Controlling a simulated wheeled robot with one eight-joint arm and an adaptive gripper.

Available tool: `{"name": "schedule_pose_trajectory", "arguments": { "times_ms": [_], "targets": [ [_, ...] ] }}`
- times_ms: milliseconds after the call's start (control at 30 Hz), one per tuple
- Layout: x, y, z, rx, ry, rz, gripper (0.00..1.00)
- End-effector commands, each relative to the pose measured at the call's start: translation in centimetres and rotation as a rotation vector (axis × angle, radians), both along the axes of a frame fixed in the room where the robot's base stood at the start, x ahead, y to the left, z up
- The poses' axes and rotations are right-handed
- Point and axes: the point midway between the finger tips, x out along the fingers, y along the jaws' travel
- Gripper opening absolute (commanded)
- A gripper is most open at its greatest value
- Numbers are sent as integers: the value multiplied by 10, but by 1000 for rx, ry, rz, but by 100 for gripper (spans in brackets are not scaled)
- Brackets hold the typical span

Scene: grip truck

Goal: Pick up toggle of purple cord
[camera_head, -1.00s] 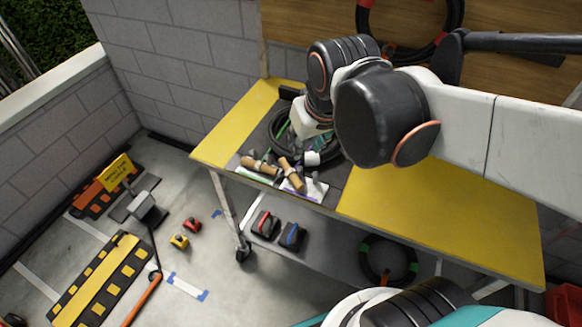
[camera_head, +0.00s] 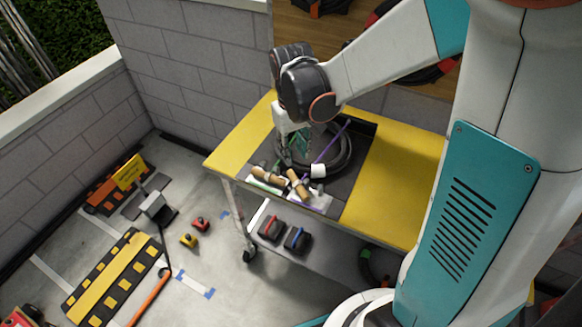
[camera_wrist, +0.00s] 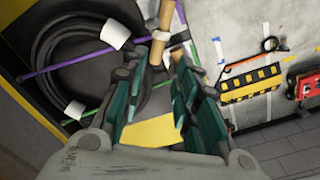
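A purple cord (camera_head: 333,143) runs slantwise over a coiled black hose in a dark recess of the yellow-topped table. A white cylindrical toggle (camera_head: 318,171) lies at its near end. In the wrist view the purple cord (camera_wrist: 60,63) crosses the hose at upper left, with a white toggle (camera_wrist: 115,31) beside it. A second white cylinder (camera_wrist: 75,110) lies by a green cord at lower left. My gripper (camera_wrist: 161,75) has teal fingers spread apart with no object held between them. In the head view my gripper (camera_head: 300,150) is above the recess, left of the purple cord's toggle.
Two wooden handles (camera_head: 298,184) lie at the recess's front edge, close to the toggle. The black hose (camera_head: 343,160) coils around the cords. The yellow tabletop (camera_head: 400,190) at right is clear. A brick wall (camera_head: 190,60) stands behind.

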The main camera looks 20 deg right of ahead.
Motion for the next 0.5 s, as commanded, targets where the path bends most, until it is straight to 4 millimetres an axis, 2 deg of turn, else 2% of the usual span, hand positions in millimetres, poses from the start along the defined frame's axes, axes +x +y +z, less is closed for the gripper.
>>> {"name": "schedule_pose_trajectory", "arguments": {
  "times_ms": [33,233,333,500],
  "targets": [
    [1,0,-13,0,0,0,28],
    [1,-1,-51,0,-1,0,28],
    [1,-2,-64,0,-1,0,28],
    [1,-2,-73,0,-2,0,28]
  ]
}}
